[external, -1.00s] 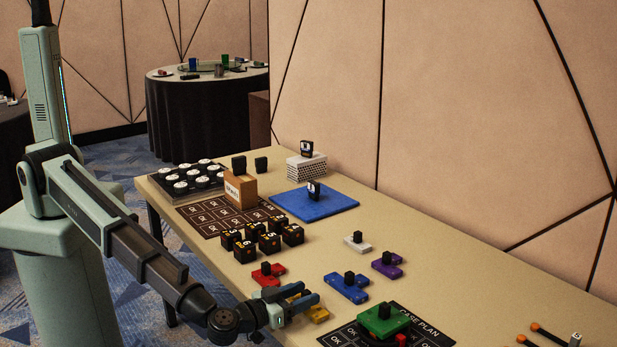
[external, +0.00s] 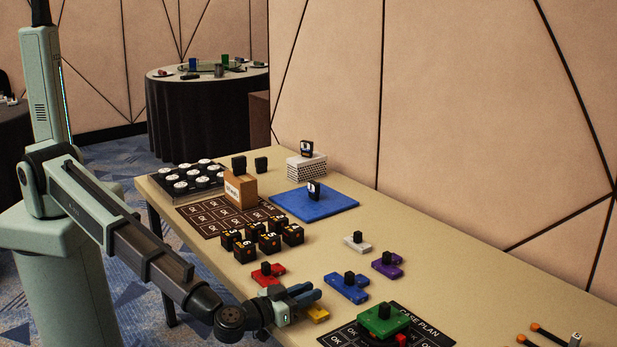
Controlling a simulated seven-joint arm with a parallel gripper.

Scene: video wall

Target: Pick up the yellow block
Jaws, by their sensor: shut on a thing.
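The yellow block (external: 318,313) is near the front edge of the table, partly hidden behind and under my gripper. My gripper (external: 311,293) is over it with its fingers close together, shut on the yellow block. The part held between the fingers is hidden, most likely the block's upright knob. I cannot tell whether the block is touching the table or slightly raised.
A red block (external: 268,274) is just behind my gripper. A blue block (external: 346,288), a purple block (external: 387,266) and a white block (external: 357,244) lie to the right. A green block (external: 384,320) sits on the dark case plan mat (external: 425,333). Black numbered cubes (external: 270,243) stand farther left.

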